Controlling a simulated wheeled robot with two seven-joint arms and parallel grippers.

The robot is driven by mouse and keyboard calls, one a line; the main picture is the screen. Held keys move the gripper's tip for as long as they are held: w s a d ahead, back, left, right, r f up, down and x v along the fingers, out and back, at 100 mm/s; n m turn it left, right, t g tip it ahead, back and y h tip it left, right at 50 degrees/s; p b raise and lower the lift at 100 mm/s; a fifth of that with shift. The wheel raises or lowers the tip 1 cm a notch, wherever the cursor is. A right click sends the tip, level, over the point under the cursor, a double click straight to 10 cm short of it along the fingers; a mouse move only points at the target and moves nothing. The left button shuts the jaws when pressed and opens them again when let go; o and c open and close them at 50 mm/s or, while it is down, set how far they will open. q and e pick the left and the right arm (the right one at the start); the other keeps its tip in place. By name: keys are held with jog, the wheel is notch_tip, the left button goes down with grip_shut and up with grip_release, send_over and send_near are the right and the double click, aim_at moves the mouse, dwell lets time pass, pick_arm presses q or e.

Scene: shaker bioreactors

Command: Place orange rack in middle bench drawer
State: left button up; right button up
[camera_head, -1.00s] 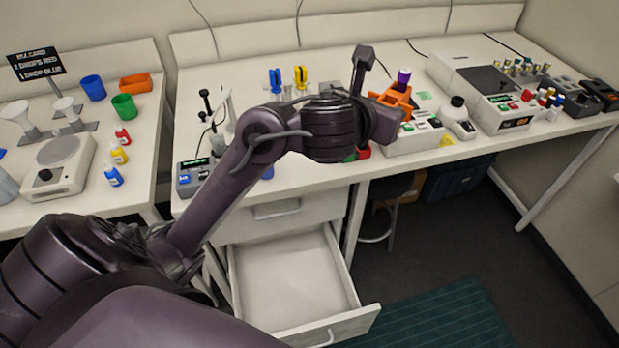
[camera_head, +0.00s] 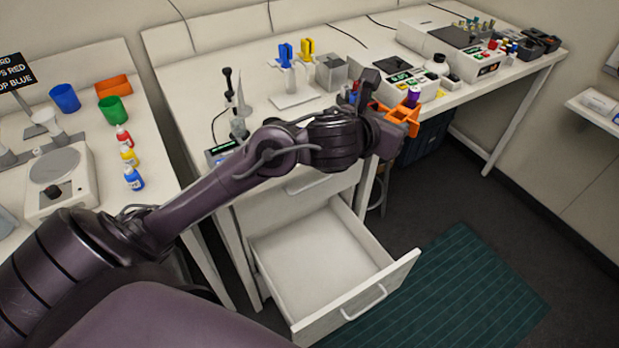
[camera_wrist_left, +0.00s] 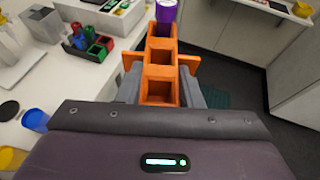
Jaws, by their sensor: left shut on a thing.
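The orange rack (camera_head: 401,116) is held in my left gripper (camera_wrist_left: 160,90), whose grey fingers sit on either side of it. In the left wrist view the rack (camera_wrist_left: 159,72) shows a row of square openings, with a purple-capped thing (camera_wrist_left: 167,10) at its far end; the purple cap (camera_head: 413,96) also shows in the head view. The rack is in the air by the bench's front edge, above and right of the open drawer (camera_head: 318,262). This drawer is pulled out, looks empty and sits below a shut one (camera_head: 310,183). My right gripper is not in view.
A side table at left holds a scale (camera_head: 58,172), cups and dropper bottles. A green mat (camera_head: 450,285) lies on the floor.

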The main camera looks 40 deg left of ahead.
pick_arm(q)
notch_tip(320, 180, down, 15)
jog(key=w+m+h+b, duration=0.1)
jog(key=w+b, duration=0.1)
jog(key=b, duration=0.5)
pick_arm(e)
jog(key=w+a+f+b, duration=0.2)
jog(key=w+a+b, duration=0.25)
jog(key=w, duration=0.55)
pick_arm(q)
jog(key=m+g+h+b, duration=0.1)
jog(key=m+h+b, duration=0.15)
jog(key=b, duration=1.15)
send_over(326, 266)
notch_tip(326, 266, down, 32)
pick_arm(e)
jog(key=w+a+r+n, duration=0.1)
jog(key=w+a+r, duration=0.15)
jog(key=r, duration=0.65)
pick_arm(q)
notch_tip(326, 266, down, 20)
jog(key=b, duration=0.5)
jog(key=shift+r, duration=0.2)
jog(key=shift+f, duration=0.15)
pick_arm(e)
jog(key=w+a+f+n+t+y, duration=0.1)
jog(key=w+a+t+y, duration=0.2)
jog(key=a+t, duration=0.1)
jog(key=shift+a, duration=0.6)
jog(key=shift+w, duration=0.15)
